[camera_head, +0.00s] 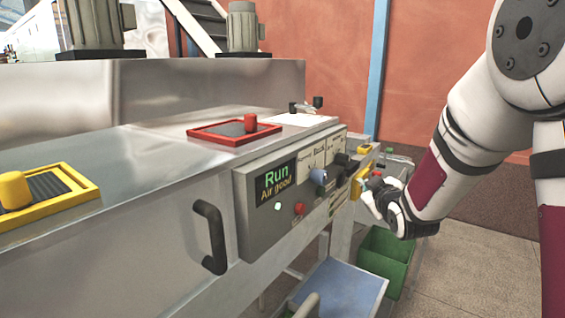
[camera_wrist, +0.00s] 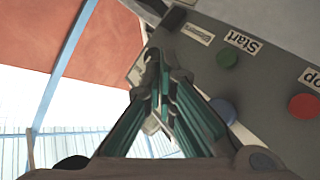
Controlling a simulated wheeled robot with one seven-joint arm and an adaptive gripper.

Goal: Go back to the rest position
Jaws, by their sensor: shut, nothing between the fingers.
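My gripper (camera_wrist: 158,80) is shut and empty in the wrist view, its fingers close to the control panel (camera_wrist: 275,60). The wrist view shows a green button (camera_wrist: 227,58) labelled Start, a red button (camera_wrist: 303,106) and a blue knob (camera_wrist: 224,109). The fingers appear apart from the buttons. The panel screen (camera_head: 276,182) reads "Run" and "Air good".
A steel machine (camera_head: 150,250) with a black handle (camera_head: 210,237) fills the left. A red tray (camera_head: 234,132) and a yellow tray (camera_head: 70,185) sit on top. A green bin (camera_head: 385,258) and a blue-topped surface (camera_head: 345,288) stand below. Open floor (camera_head: 470,270) lies at the right.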

